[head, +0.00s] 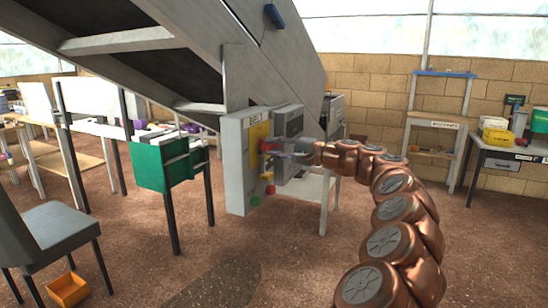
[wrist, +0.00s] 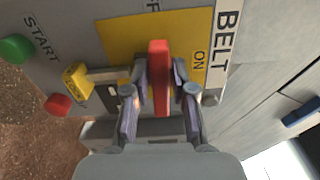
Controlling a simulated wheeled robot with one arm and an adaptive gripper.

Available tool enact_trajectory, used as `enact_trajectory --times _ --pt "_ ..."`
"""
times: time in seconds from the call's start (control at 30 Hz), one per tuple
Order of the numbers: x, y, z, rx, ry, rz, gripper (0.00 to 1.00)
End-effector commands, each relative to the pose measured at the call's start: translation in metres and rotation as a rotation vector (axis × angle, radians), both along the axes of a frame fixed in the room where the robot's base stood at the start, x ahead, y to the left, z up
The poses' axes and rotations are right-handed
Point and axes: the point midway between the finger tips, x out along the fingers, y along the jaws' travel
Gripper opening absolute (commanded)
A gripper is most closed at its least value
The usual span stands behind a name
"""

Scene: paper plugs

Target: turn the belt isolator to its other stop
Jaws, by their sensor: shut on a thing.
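The belt isolator's red handle (wrist: 159,65) stands on a yellow plate (wrist: 122,34) on the grey box marked BELT (head: 236,165). In the wrist view the handle lies upright in the picture, its upper end toward a cut-off label ending in F; the ON label (wrist: 198,62) is to its right. My gripper (wrist: 160,88) has one finger on each side of the handle and is shut on it. In the head view my gripper (head: 276,153) reaches the box front from the right and partly hides the handle.
A yellow tag or lock (wrist: 76,82) on a bar sits left of the handle. Green START button (wrist: 16,48) and red button (wrist: 58,104) are beyond it.

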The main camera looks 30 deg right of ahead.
Motion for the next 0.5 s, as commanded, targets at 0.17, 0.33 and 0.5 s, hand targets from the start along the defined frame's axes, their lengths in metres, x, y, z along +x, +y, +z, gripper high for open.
enact_trajectory --times 0.17,0.33,0.5 --pt "0.0005 0.0014 -0.0045 -0.053 -0.027 0.003 0.00" --pt "0.0003 0.0017 -0.0038 -0.074 -0.040 0.004 0.00" --pt "0.0003 0.0019 -0.0033 -0.079 -0.042 0.005 0.00"
